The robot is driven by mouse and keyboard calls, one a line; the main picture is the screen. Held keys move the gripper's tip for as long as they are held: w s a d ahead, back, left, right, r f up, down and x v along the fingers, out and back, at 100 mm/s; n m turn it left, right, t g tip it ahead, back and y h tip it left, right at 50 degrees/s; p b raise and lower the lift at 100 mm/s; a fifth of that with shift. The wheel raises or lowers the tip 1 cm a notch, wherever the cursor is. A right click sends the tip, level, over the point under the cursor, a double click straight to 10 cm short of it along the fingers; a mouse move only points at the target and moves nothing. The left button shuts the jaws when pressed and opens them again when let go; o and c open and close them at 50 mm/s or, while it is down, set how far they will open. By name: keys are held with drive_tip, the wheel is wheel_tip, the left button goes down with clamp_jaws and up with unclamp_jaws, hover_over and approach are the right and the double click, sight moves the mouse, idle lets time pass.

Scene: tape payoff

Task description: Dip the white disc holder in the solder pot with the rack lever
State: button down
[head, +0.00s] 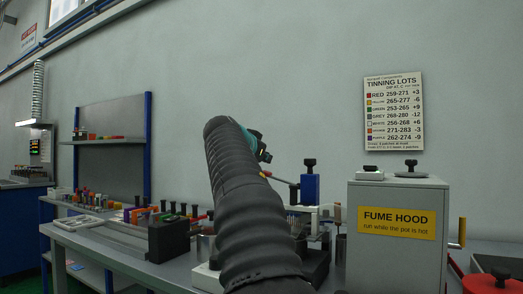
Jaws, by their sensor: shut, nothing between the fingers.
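My arm in its black ribbed sleeve rises through the middle of the head view. Just right of its top, a small part of my gripper (263,153) shows beside a teal wrist part; it is shut and empty. Just below it, a thin lever (280,179) with a red end slants down to a blue block (310,187) with a black knob. I cannot tell whether the gripper touches the lever. Pale and clear parts (326,212) stand below the block; I cannot make out the white disc holder among them. The solder pot is not clearly visible; my arm covers part of that area.
A grey fume hood (397,262) stands on the bench to the right, with a yellow handle (462,232) at its side. A black block (168,241) and a tray of coloured pieces stand left of my arm. A tinning lots sign (393,112) hangs on the wall.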

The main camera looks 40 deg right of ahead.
drive_tip(key=shift+w+a+f, duration=0.1)
drive_tip(key=shift+w+f, duration=0.05)
drive_tip(key=shift+f, duration=0.45)
drive_tip(key=shift+w+a+f, duration=0.1)
drive_tip(key=shift+f, duration=0.45)
drive_tip(key=shift+f, duration=0.1)
